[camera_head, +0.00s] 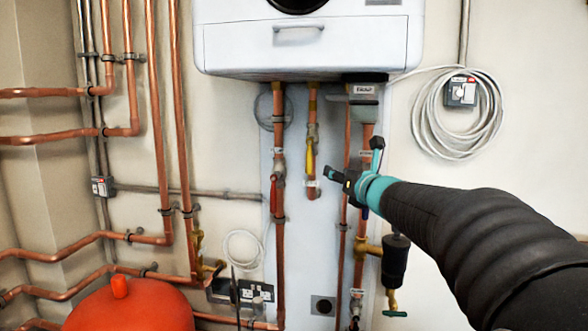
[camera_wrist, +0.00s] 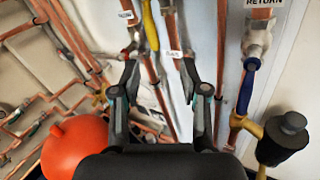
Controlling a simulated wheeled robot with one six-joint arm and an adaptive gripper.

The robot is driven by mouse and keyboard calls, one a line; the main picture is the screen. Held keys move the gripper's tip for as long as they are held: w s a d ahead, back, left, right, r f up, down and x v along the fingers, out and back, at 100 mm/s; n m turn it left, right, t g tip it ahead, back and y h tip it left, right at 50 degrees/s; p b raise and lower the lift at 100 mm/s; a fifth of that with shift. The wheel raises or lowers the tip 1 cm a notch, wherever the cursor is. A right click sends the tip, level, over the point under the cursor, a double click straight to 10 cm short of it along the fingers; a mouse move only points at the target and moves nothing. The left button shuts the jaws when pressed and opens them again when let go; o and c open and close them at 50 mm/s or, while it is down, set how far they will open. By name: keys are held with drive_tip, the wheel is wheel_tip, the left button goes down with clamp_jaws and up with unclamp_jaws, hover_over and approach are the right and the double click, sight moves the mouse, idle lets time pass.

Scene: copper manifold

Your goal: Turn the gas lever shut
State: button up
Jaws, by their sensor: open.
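The yellow gas lever (camera_head: 310,158) hangs along its short vertical copper pipe below the white boiler, roughly in line with that pipe. In the wrist view the yellow lever (camera_wrist: 150,25) shows at the top, beyond my fingertips and cut off by the frame edge. My gripper (camera_head: 329,173) is just right of the lever's lower end in the head view. In the wrist view my gripper (camera_wrist: 158,72) has its two fingers spread wide with nothing between the tips. I see no contact with the lever.
A red lever (camera_head: 273,195) is on the pipe to the left. A blue lever (camera_wrist: 245,90) is on the return pipe to the right, with a black canister (camera_wrist: 283,138) beside it. A red vessel (camera_head: 130,308) stands lower left. The boiler (camera_head: 305,50) is above.

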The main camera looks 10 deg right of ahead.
sight(311, 164)
drive_tip(key=w+a+n+p, duration=0.1)
drive_tip(key=w, duration=0.3)
drive_tip(key=w+a+n+y, duration=0.1)
drive_tip(key=w+a, duration=0.1)
drive_tip(key=w, duration=0.3)
drive_tip(key=w+a+n+p, duration=0.1)
drive_tip(key=w+a, duration=0.1)
drive_tip(key=w, duration=0.3)
drive_tip(key=shift+w+f+y+p, duration=0.15)
drive_tip(key=shift+f+y+p, duration=0.1)
drive_tip(key=shift+y+p, duration=0.05)
clamp_jaws()
